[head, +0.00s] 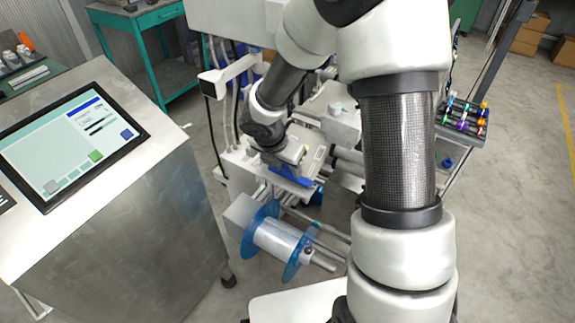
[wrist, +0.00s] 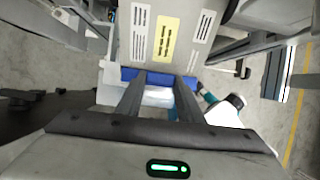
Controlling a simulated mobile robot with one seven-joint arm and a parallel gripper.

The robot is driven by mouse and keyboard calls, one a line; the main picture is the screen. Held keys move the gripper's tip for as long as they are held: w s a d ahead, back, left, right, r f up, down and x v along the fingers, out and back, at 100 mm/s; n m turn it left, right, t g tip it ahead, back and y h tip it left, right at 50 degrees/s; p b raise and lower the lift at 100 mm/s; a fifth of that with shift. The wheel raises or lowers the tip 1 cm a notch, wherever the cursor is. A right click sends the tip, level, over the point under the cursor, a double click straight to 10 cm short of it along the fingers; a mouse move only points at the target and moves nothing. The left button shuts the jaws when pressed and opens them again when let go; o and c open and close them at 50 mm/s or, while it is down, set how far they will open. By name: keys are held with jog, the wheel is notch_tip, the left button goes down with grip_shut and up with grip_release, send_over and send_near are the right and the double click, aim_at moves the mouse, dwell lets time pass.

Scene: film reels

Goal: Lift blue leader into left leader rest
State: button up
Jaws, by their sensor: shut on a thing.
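The blue leader (wrist: 128,73) shows in the wrist view as a blue strip across the tips of my gripper (wrist: 162,79). My gripper's two dark fingers are shut on it, with a gap between them. In the head view the blue leader (head: 290,177) is a blue bar just below the end of my arm, above the machine's rails; the fingertips are hidden there. I cannot pick out the left leader rest with certainty, nor tell whether the leader touches anything below it.
A reel with blue flanges (head: 275,240) sits on a spindle below the blue bar. A control cabinet with a touchscreen (head: 75,143) stands at left. A rack of coloured pieces (head: 463,117) is at right. A pale vented panel (wrist: 165,35) is close ahead in the wrist view.

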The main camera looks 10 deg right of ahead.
aim_at(288, 175)
jog(key=shift+f+b, duration=1.2)
jog(key=shift+f, duration=0.35)
dwell(0.4)
jog(key=o, duration=1.2)
jog(key=shift+c, duration=0.2)
jog(key=shift+r, duration=0.1)
jog(key=p+v, duration=0.6)
jog(key=v, duration=1.1)
jog(key=shift+s+a+r, duration=0.1)
jog(key=shift+s, duration=0.05)
